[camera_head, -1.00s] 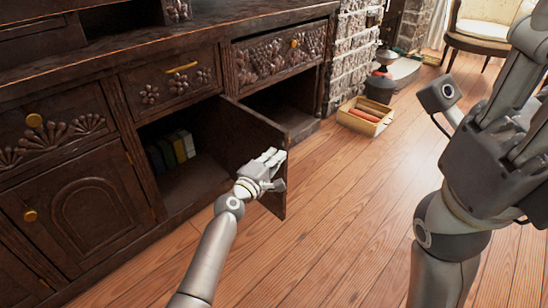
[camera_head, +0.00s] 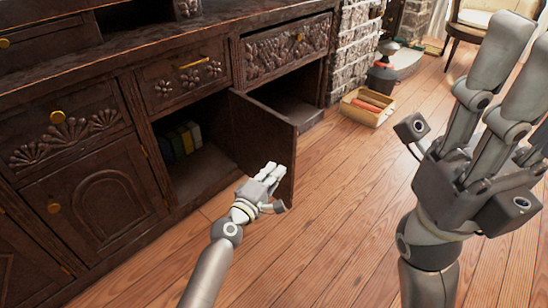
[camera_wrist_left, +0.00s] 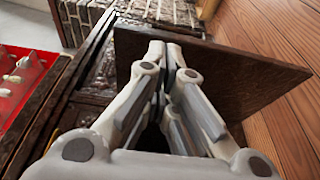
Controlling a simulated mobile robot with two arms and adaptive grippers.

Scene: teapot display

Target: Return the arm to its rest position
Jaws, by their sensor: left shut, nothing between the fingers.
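My left gripper (camera_head: 271,171) is low in front of the open cabinet door (camera_head: 262,130), overlapping its lower part in the head view. Its fingers are together with nothing between them. In the left wrist view the closed fingertips (camera_wrist_left: 172,56) show in front of the dark door panel (camera_wrist_left: 245,78). I cannot tell whether they touch it. My right gripper (camera_head: 522,45) is large at the right of the head view, fingers pointing up.
The dark wooden cabinet (camera_head: 110,190) fills the left side. Several books (camera_head: 182,138) stand inside its open compartment. A wooden box (camera_head: 367,106) with red items lies near the stone fireplace. A red surface with pale items (camera_wrist_left: 25,78) is at left in the wrist view. Wooden floor (camera_head: 340,220) is clear.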

